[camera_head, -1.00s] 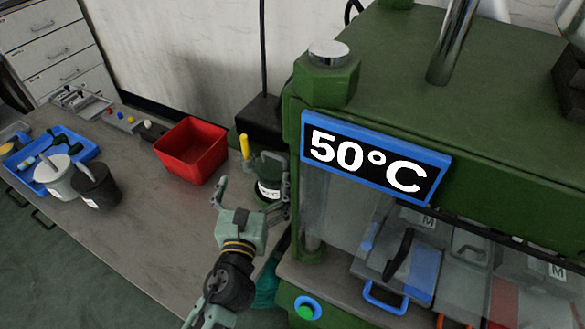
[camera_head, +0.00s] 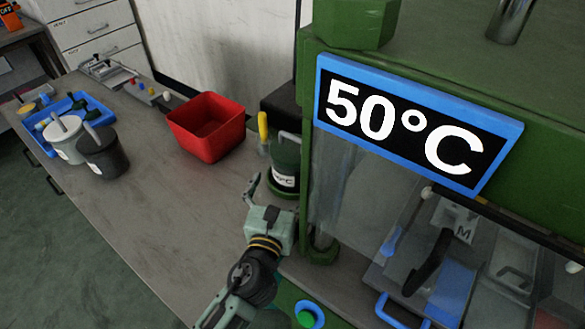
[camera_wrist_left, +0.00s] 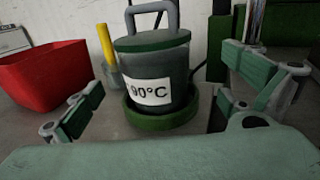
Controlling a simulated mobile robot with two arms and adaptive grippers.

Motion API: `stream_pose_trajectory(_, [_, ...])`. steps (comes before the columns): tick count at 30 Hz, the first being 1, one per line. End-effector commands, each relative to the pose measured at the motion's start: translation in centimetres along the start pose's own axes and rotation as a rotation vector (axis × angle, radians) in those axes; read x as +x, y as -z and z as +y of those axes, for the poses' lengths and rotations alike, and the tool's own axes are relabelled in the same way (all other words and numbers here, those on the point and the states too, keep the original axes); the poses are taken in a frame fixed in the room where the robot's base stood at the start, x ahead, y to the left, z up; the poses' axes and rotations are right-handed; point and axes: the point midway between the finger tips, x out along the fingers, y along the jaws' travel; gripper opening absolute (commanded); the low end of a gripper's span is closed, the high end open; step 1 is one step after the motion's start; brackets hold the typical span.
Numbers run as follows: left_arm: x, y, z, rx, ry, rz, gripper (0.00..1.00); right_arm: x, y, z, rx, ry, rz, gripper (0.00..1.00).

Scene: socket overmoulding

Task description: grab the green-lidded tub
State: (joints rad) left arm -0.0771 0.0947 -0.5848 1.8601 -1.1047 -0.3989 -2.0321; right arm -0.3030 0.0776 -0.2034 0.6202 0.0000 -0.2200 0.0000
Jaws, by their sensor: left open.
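The green-lidded tub (camera_head: 285,163) stands on the bench beside the green machine. In the left wrist view the tub (camera_wrist_left: 156,72) is upright on a round green base, with a grey handle on top and a white label reading 90°C. My left gripper (camera_head: 268,195) is in front of the tub. In the left wrist view its two fingers (camera_wrist_left: 165,104) are spread wide, one on each side of the tub, and do not touch it. The right gripper is not in view.
A red bin (camera_head: 207,128) stands left of the tub, and a yellow-handled tool (camera_head: 263,130) stands between them. The green machine with a 50°C display (camera_head: 415,122) is close on the right. White (camera_head: 66,140) and dark (camera_head: 103,153) pots and a blue tray (camera_head: 78,104) are far left.

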Motion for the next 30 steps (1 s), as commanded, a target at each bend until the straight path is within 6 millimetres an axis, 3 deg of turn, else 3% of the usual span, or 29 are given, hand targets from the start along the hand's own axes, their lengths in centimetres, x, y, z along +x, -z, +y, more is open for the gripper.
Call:
stream_pose_trajectory(16, [6.9, 0.6, 0.8, -0.001, -0.001, -0.002, 1.0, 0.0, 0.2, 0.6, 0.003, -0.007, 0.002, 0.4])
stream_pose_trajectory(26, [7.5, 0.6, 0.7, -0.001, 0.0, -0.001, 0.99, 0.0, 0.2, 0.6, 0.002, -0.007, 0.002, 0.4])
stream_pose_trajectory(30, [7.5, 0.6, 0.8, -0.001, 0.0, -0.001, 0.87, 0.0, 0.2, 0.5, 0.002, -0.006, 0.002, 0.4])
